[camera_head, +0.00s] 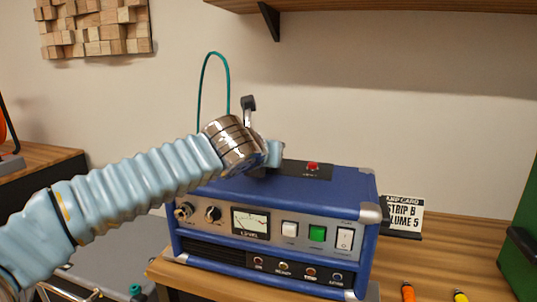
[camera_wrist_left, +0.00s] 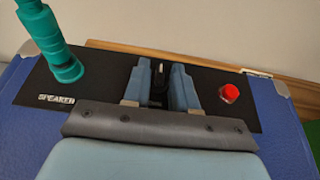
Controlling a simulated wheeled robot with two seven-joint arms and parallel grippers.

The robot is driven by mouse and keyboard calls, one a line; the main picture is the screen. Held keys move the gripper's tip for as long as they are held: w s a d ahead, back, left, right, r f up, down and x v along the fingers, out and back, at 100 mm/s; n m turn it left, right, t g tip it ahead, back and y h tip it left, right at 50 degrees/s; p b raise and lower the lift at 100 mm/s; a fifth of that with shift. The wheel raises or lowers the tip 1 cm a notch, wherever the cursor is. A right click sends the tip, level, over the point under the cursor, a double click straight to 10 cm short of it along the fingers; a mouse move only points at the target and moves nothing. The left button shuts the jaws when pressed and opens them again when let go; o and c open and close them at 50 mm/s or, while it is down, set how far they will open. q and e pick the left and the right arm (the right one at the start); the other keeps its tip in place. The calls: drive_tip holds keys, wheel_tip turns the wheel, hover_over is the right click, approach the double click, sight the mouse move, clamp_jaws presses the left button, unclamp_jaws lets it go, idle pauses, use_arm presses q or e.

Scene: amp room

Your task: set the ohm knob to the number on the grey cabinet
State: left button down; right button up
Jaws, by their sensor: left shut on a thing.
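The blue amp (camera_head: 275,188) stands on a wooden bench. In the left wrist view its black top panel (camera_wrist_left: 110,90) carries a teal plug marked SPEAKER (camera_wrist_left: 62,62) and a red button (camera_wrist_left: 230,92). My left gripper (camera_head: 272,158) is over the rear of the amp's top. In the left wrist view it (camera_wrist_left: 158,82) is shut on a small dark knob (camera_wrist_left: 157,78) between the plug and the button. The fingers hide most of this knob, and no ohm marks or setting can be read. No number on a grey cabinet is legible. My right gripper is out of view.
The amp front has two knobs, a level meter (camera_head: 250,222), switches and a row of jacks. A teal cable (camera_head: 204,75) loops up behind. Orange and yellow-handled items lie at front right.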

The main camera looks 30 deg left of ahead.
use_arm(q)
drive_tip(key=c, duration=0.9)
unclamp_jaws()
drive_tip(key=shift+s, duration=0.1)
drive_tip(key=v, duration=1.3)
drive_tip(key=shift+s+d+r, duration=0.15)
drive_tip(key=shift+s+r, duration=0.05)
drive_tip(key=shift+s, duration=0.1)
